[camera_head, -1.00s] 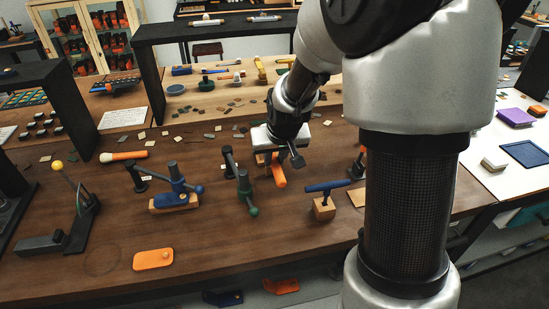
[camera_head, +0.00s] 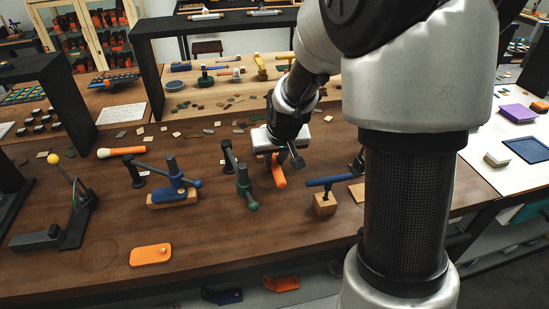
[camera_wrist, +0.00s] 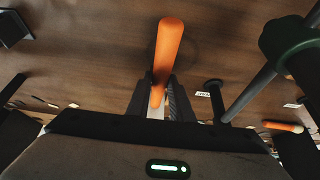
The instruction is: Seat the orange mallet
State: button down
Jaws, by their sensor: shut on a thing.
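My gripper (camera_head: 275,158) is shut on the orange mallet (camera_head: 279,176), above the brown bench. In the wrist view the mallet's orange handle (camera_wrist: 168,50) points away from between my fingers (camera_wrist: 160,98). The mallet's head is hidden by the gripper. To the right, a blue mallet-like tool (camera_head: 326,182) stands in a wooden block (camera_head: 325,205), apart from the held mallet.
A blue lever tool (camera_head: 172,187) stands on a wooden base at left. An orange-handled tool with a pale end (camera_head: 122,151) lies behind it. An orange plate (camera_head: 151,255) lies near the front edge. Small pale and dark chips are scattered behind the gripper. The front middle bench is clear.

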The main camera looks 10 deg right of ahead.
jog(key=c, duration=1.5)
grip_release()
jog(key=p+v, duration=0.2)
jog(key=v, duration=1.5)
jog(key=shift+s+r, duration=0.1)
jog(key=shift+r, duration=0.1)
jog(key=s+r+p, duration=0.3)
jog(key=s+r, duration=0.1)
jog(key=s, duration=0.1)
jog(key=s+r+p, duration=0.3)
jog(key=s+r, duration=0.1)
jog(key=s, duration=0.2)
jog(key=s+r+p, duration=0.4)
jog(key=s+r, duration=0.1)
jog(key=s, duration=0.1)
jog(key=shift+r, duration=0.15)
